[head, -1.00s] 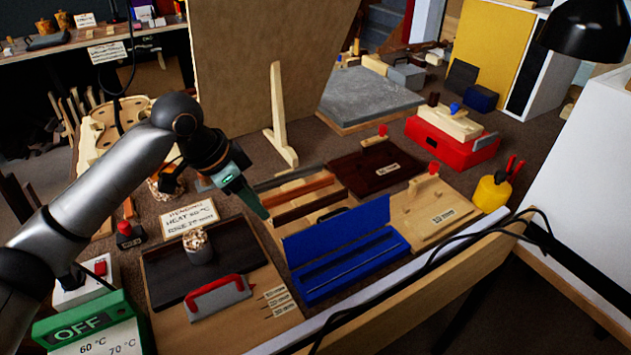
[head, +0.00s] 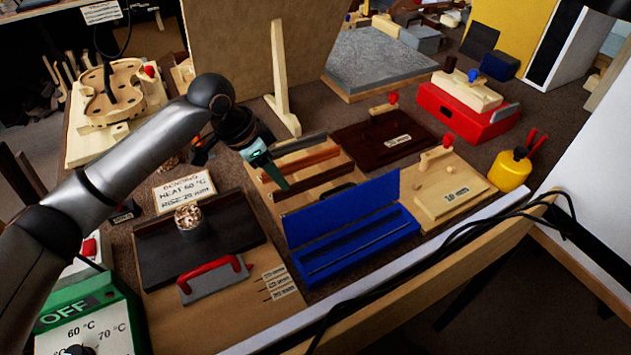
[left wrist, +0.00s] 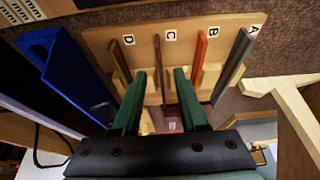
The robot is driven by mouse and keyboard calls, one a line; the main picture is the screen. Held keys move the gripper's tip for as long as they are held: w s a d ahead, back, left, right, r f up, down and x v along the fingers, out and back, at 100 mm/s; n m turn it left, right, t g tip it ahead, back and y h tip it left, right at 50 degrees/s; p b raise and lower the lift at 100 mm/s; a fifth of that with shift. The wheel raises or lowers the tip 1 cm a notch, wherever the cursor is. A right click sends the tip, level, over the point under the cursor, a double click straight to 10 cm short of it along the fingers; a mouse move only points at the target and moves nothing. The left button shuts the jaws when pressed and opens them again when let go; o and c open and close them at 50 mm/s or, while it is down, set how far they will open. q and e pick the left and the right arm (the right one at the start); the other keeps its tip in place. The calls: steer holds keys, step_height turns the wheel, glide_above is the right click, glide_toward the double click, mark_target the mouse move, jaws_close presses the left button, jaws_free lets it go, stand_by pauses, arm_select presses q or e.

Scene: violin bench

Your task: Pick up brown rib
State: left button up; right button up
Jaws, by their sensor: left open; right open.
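A wooden rack (left wrist: 97,40) holds several thin upright strips beside the letters A to D in the left wrist view. The dark brown rib (left wrist: 162,66) stands at C; in the head view it (head: 322,184) lies across the rack. An orange-brown strip (left wrist: 201,58) stands at B, a grey one (left wrist: 232,66) at A and a dark one (left wrist: 121,68) at D. My left gripper (left wrist: 162,78) is open, its fingers to either side of the brown rib's line, with no visible grip. It also shows above the rack's left end in the head view (head: 282,184). My right gripper is out of view.
An open blue case (head: 358,240) stands just in front of the rack. A wooden upright stand (head: 281,85) rises behind. A dark red board (head: 370,138) lies to the right.

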mark_target(316, 181)
arm_select(q)
steer(key=b+x, duration=0.1)
steer(key=x, duration=0.3)
steer(key=shift+d+f, duration=0.15)
steer(key=shift+f, duration=0.2)
steer(key=shift+c, duration=0.4)
jaws_close()
